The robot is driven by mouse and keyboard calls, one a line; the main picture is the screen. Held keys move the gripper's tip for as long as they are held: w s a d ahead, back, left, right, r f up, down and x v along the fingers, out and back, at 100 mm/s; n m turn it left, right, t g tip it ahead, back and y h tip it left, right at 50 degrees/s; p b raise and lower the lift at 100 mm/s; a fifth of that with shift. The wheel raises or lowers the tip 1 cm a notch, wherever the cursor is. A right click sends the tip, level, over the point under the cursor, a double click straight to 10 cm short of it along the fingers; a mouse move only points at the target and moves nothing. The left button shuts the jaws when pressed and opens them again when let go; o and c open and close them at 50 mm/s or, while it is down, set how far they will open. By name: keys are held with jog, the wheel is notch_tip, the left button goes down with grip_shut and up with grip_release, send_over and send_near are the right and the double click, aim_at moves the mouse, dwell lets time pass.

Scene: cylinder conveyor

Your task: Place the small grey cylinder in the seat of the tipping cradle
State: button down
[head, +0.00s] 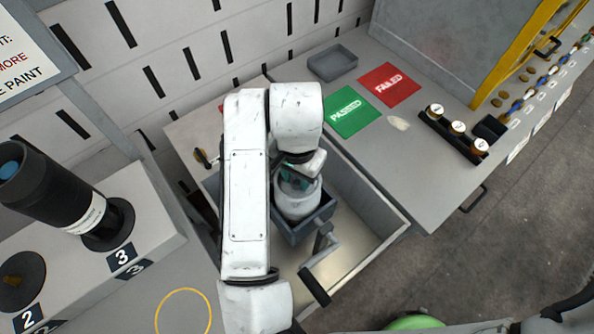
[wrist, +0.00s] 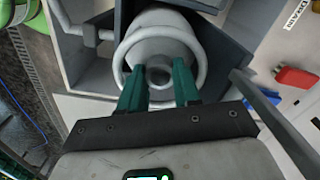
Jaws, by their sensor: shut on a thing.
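The light grey cylinder (head: 297,204) has a broad round rim and a narrower middle part, which also show in the wrist view (wrist: 160,42). My gripper (head: 297,175) is above it, and its green fingers (wrist: 159,80) are shut on the narrower middle part, inside the rim. The cylinder is within the dark grey box-like cradle (head: 292,236), which has a bent grey handle at its front. The cradle's wall (wrist: 215,60) shows beside the cylinder in the wrist view. The inside of the seat is mostly hidden, so I cannot tell whether the cylinder touches its bottom.
The cradle stands in a shallow metal tray (head: 375,236). A green PASSED mat (head: 347,111), a red FAILED mat (head: 390,85) and a small grey tray (head: 332,62) lie behind. A black rack (head: 452,134) is right. A black tube (head: 60,190) leans at left.

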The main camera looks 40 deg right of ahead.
jog(key=shift+f, duration=0.15)
jog(key=c, duration=0.8)
grip_release()
notch_tip(320, 180, up, 12)
jog(key=p, duration=0.1)
jog(key=w+d+n+t+h, duration=0.2)
jog(key=d+n+t+h, duration=0.3)
jog(key=d, duration=1.3)
jog(key=s+a+f+n+g+y, duration=0.1)
jog(key=s+a+f+n, duration=0.1)
jog(key=s+f, duration=0.4)
jog(key=s+a+f+n+g+y, duration=0.1)
jog(key=s+a+f+n+y, duration=0.1)
jog(key=s+a+f, duration=0.3)
jog(key=s+a+f+n+g+y, duration=0.1)
jog(key=s+a+f+n+g, duration=0.1)
jog(key=s+f, duration=0.5)
jog(key=shift+s+a+f+n+y, duration=0.25)
jog(key=shift+a+f+n+y, duration=0.15)
jog(key=shift+a+f+n, duration=0.5)
